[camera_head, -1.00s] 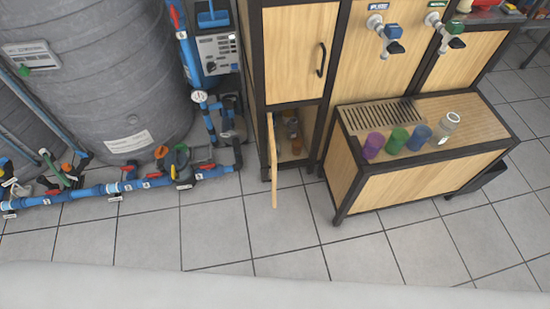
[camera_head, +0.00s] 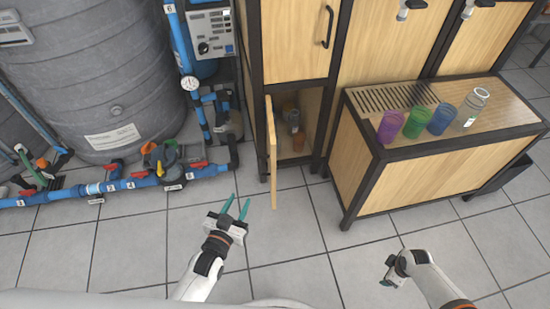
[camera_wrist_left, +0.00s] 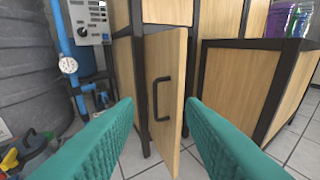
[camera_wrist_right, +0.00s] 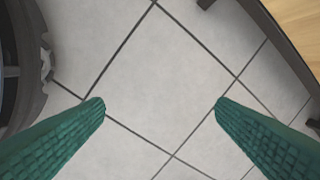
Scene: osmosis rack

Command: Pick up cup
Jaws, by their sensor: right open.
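Four cups stand in a row on the low wooden bench: a purple cup (camera_head: 390,126), a green cup (camera_head: 417,122), a blue cup (camera_head: 443,118) and a tall clear one (camera_head: 474,106). My left gripper (camera_head: 236,207) is open and empty, with teal fingers, in front of the open cabinet door. In the left wrist view the door (camera_wrist_left: 163,95) shows between its fingertips. My right gripper (camera_head: 388,270) is low over the floor, in front of the bench. In the right wrist view its fingers (camera_wrist_right: 160,103) are apart with only floor tiles between.
The lower cabinet stands open, its door (camera_head: 271,155) jutting toward me; small containers (camera_head: 293,122) are inside. Blue pipes (camera_head: 110,187) and a grey tank (camera_head: 95,75) fill the left. A drip grate (camera_head: 392,97) lies on the bench. The tiled floor in front is clear.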

